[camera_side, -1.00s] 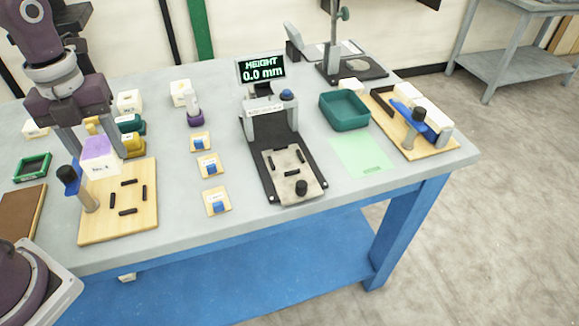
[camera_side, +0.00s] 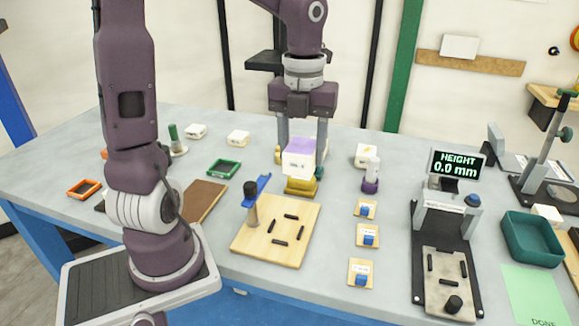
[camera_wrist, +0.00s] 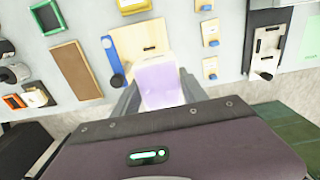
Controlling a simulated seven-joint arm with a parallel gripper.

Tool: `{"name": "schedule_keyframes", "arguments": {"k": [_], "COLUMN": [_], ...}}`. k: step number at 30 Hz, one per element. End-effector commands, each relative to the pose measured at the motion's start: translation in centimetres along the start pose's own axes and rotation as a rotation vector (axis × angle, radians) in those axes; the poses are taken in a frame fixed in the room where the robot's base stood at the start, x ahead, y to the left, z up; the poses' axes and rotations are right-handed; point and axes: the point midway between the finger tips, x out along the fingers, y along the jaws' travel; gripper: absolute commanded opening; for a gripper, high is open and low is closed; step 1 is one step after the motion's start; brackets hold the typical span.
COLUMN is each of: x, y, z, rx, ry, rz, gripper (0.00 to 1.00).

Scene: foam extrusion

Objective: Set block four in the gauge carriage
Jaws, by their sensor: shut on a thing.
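A white block with a purple top (camera_side: 299,163) hangs in my gripper (camera_side: 301,150), which is shut on it.
Small tagged wooden plates (camera_side: 367,236) and a purple-based bottle (camera_side: 371,176) stand between the block and the gauge. A teal tray (camera_side: 532,238) and a green DONE sheet (camera_side: 533,296) lie farther right.

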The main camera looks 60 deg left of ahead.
Motion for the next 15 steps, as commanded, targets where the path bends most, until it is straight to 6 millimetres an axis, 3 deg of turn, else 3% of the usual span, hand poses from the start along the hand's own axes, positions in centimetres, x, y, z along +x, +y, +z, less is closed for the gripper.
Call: {"name": "schedule_keyframes", "arguments": {"k": [8, 11, 15], "x": [-2.2, -2.4, -1.5], "y": [-6.7, -10.5, -17.5], "z": [3.8, 5.2, 5.6], "rx": [-0.051, -0.076, -0.094], "ry": [0.0, 0.0, -0.001], "rz": [-0.001, 0.003, 0.005], "gripper": [0.11, 0.11, 0.11]}}
